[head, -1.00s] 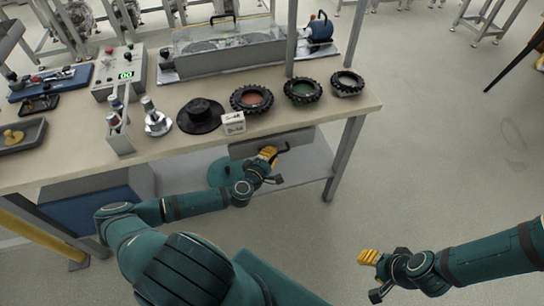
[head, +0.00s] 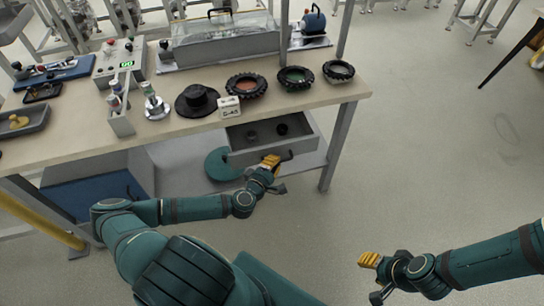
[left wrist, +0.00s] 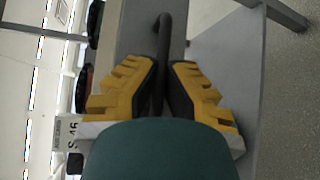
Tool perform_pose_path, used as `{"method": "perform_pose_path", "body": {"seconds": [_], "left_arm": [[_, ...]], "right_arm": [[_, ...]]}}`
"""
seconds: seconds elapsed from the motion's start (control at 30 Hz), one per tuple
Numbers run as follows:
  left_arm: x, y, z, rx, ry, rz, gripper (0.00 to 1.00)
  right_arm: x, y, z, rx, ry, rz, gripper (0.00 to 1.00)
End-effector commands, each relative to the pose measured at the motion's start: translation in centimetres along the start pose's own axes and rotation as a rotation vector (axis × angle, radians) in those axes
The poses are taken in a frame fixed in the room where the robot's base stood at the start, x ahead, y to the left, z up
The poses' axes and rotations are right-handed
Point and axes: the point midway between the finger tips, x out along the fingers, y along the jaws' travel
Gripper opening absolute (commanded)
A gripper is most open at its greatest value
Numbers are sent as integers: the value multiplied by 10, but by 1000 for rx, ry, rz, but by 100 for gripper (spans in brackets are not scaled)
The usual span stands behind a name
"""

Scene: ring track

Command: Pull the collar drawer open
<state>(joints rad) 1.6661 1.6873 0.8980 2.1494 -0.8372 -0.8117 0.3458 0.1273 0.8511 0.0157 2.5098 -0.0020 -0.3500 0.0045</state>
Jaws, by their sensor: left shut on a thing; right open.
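The collar drawer (head: 302,148) is a grey box under the bench top, standing open towards me. Inside it are two dark round pieces, one of them a black collar (head: 282,130). My left gripper (head: 272,161) is at the drawer's front, shut on its dark bar handle (head: 288,156). In the left wrist view the yellow-padded fingers close on both sides of the black handle (left wrist: 165,35), against the grey drawer front (left wrist: 136,30). My right gripper (head: 370,261) is open and empty, out over the floor at the lower right.
The bench top (head: 325,97) carries several black toothed rings, a black hat-shaped part (head: 197,100) and a small white label block (head: 229,107). A bench leg (head: 337,148) stands right of the drawer. A teal disc (head: 220,165) lies left of it. Floor at right is clear.

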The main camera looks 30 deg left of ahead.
Motion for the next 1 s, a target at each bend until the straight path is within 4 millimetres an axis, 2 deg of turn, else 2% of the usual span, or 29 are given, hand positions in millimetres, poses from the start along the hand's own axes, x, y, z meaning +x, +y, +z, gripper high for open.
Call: {"method": "perform_pose_path", "body": {"seconds": [0.03,0.23,0.73,0.77,0.8,0.83,1.0], "left_arm": [[-5,-1,8,-3,-7,-1,0],[-18,-5,20,-3,-6,-1,0],[-22,-6,24,-1,-6,0,0],[-22,-6,24,-1,-6,0,20],[-22,-6,24,-1,-5,0,34],[-22,-6,24,-1,-5,0,41],[-22,-6,23,-1,-3,0,41]], "right_arm": [[-1,0,0,0,0,0,47],[-1,0,0,0,-1,0,47],[-2,0,0,0,-1,0,47],[-2,0,0,0,-1,0,47],[-2,0,0,0,-1,0,47],[-2,0,0,0,-1,0,47],[-2,0,0,0,-1,0,47]]}}
